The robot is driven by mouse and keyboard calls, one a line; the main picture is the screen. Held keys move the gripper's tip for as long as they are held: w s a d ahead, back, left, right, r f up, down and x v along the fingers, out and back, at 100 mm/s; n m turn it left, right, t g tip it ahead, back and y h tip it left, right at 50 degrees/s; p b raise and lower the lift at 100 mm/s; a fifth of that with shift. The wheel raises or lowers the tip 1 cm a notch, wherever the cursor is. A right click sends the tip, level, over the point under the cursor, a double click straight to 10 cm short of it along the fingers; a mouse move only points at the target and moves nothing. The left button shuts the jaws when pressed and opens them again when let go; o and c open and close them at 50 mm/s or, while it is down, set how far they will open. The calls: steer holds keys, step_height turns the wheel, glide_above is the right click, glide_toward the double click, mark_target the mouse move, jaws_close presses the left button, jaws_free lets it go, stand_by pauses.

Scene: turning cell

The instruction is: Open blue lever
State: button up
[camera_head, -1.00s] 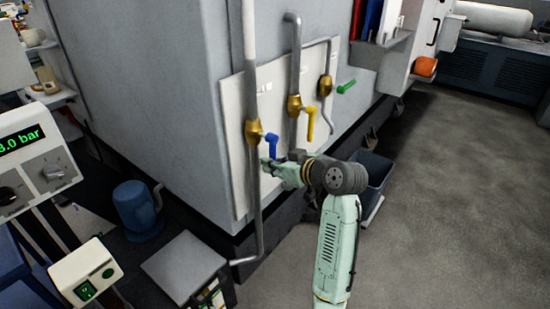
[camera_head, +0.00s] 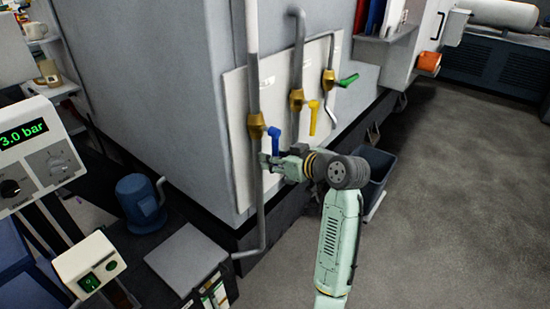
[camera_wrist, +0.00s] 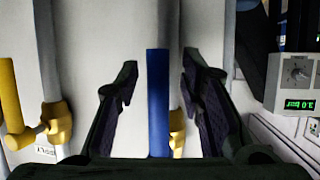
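The blue lever (camera_head: 275,141) hangs down from a brass valve (camera_head: 256,124) on the nearest vertical pipe in the head view. My gripper (camera_head: 266,161) is at the lower end of this lever. In the wrist view the blue lever (camera_wrist: 157,105) stands upright between the two spread fingers of my gripper (camera_wrist: 159,78). A gap shows on each side of it, so the gripper is open. The lever's lower part in that view is cut off by the gripper body.
A yellow lever (camera_head: 313,117) and a green lever (camera_head: 348,80) sit on neighbouring pipes to the right. A grey bin (camera_head: 377,168) stands below the panel. A control box reading 3.0 bar (camera_head: 38,150) is at the left. Open floor lies at the right.

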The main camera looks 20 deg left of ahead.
steer(key=v, duration=1.2)
steer(key=shift+w, duration=0.15)
